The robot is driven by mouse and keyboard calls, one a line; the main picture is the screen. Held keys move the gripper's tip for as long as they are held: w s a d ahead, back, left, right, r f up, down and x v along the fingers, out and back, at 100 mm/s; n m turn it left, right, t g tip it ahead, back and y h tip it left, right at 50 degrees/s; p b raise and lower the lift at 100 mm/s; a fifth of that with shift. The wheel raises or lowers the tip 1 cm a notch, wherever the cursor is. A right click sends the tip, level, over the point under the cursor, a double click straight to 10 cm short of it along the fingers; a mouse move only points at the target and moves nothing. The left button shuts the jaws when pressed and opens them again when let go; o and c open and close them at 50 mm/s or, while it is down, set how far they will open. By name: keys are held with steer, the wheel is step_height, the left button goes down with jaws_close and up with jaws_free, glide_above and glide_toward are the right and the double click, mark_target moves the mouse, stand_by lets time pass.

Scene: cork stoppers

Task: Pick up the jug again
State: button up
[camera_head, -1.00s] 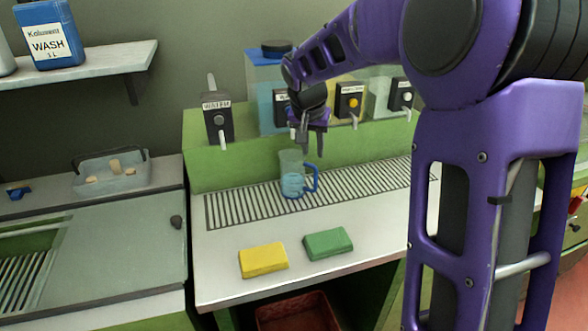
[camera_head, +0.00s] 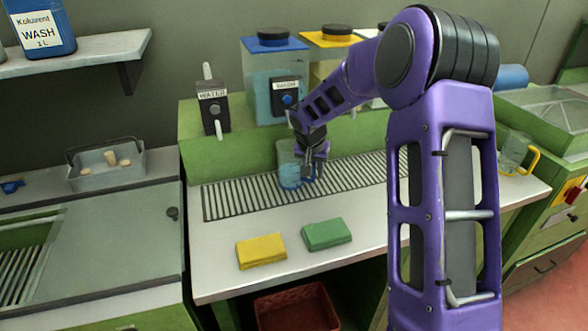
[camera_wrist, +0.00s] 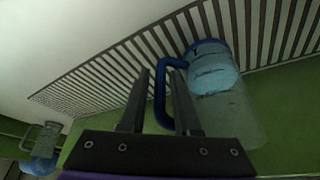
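The jug (camera_head: 288,175) is clear with blue liquid and a blue handle, standing on the slatted drip grate (camera_head: 232,199). My gripper (camera_head: 312,176) is lowered at its right side, hiding most of the handle in the head view. In the wrist view the jug (camera_wrist: 222,100) is right of the fingers. Its blue handle (camera_wrist: 160,92) shows between the two fingers of my gripper (camera_wrist: 160,74), with a gap on either side. The gripper is open and holds nothing.
A yellow sponge (camera_head: 261,251) and a green sponge (camera_head: 327,235) lie on the counter in front of the grate. The water tap (camera_head: 214,108) and a blue-lidded tank (camera_head: 272,80) stand behind. A yellow-handled jug (camera_head: 514,154) is at the right. A basket of corks (camera_head: 92,178) is at the left.

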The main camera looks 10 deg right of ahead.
steer(key=shift+w+f, duration=0.1)
steer(key=shift+f, duration=0.05)
jaws_close()
stand_by(1.4)
